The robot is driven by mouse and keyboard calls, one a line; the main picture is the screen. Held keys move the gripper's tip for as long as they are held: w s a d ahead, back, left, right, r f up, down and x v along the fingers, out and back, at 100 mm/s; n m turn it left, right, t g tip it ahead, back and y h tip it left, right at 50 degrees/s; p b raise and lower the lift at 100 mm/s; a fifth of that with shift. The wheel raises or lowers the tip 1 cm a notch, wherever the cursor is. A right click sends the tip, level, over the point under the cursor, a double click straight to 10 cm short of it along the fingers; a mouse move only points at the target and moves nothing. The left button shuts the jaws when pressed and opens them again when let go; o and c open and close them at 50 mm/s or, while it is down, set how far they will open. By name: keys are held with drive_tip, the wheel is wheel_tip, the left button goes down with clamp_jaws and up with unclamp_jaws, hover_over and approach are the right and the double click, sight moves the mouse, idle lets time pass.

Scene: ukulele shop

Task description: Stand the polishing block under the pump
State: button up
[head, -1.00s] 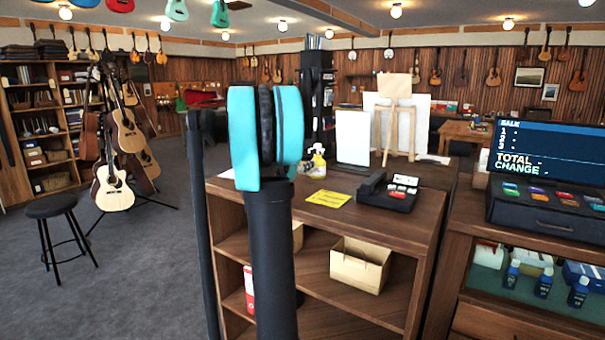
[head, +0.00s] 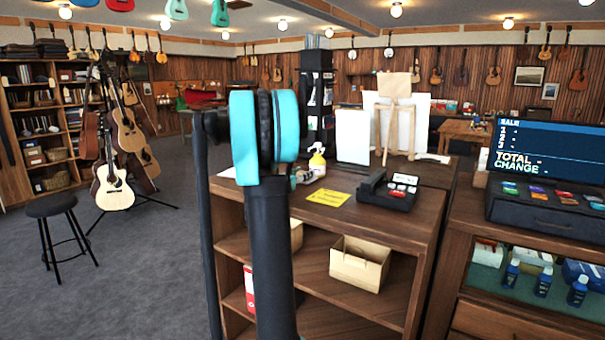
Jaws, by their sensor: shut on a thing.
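A yellow pump bottle (head: 317,162) with a pale top stands upright on the wooden counter (head: 405,215), just right of my arm. A small item (head: 302,175) lies beside its base, partly behind my arm and too small to identify. I cannot make out the polishing block for certain. My gripper is not visible; my upright black and turquoise arm link fills the middle of the head view and hides part of the counter top.
A yellow card (head: 327,197), a black card terminal (head: 388,190) and a white panel (head: 352,136) are on the counter. An open cardboard box (head: 360,264) sits on the shelf below. A register (head: 547,170) stands at right. A stool (head: 52,207) and guitars (head: 112,187) stand at left.

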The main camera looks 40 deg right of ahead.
drive_tip(key=o, duration=1.1)
drive_tip(key=shift+s+f, duration=0.15)
drive_tip(key=shift+f, duration=0.05)
drive_tip(key=shift+o, duration=0.2)
drive_tip(key=shift+r, duration=0.3)
drive_tip(key=v, duration=1.2)
drive_tip(key=shift+r, duration=0.35)
